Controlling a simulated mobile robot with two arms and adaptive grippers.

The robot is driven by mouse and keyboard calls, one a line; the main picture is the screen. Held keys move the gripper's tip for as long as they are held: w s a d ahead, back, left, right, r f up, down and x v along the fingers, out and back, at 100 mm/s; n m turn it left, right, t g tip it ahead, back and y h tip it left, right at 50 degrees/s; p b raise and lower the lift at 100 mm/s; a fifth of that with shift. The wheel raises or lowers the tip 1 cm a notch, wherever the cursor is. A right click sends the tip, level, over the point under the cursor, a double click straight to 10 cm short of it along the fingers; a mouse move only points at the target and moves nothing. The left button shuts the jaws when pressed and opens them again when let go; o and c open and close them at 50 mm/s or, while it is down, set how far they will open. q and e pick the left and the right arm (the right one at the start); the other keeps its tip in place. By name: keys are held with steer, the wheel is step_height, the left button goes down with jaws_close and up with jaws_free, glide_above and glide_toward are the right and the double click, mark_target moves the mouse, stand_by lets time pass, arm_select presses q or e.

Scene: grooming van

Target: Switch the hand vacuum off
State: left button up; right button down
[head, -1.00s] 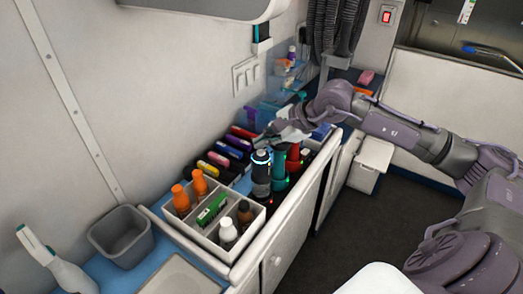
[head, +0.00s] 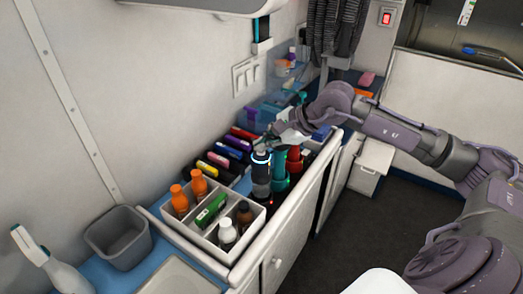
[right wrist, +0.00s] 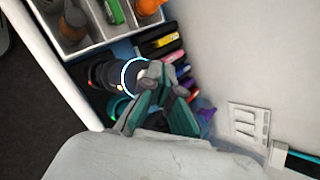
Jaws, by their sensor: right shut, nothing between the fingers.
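A dark upright device with a glowing white-blue ring (head: 261,172), apparently the hand vacuum, stands on the counter behind the divided caddy. In the right wrist view its dark body (right wrist: 104,75) lies to the left, and the ring is lit. A teal device (head: 280,166) and a red device (head: 294,162) stand beside it. My right gripper (head: 266,146) is shut and empty, with its tips (right wrist: 154,78) right at the ringed top end. I cannot tell whether they touch it. The switch itself is not clearly visible. My left gripper is not in view.
A white divided caddy (head: 237,242) holds orange, white and brown bottles and a green box. Several coloured cases (head: 225,160) lie along the wall. A grey bin (head: 118,238) and a white spray bottle (head: 48,262) stand at the left. Open floor (head: 330,235) lies right of the cabinet.

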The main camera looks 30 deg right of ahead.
mark_target(264, 152)
stand_by(0.3)
steer(key=shift+r, duration=0.5)
steer(key=shift+r+p, duration=1.8)
steer(key=shift+r, duration=1.25)
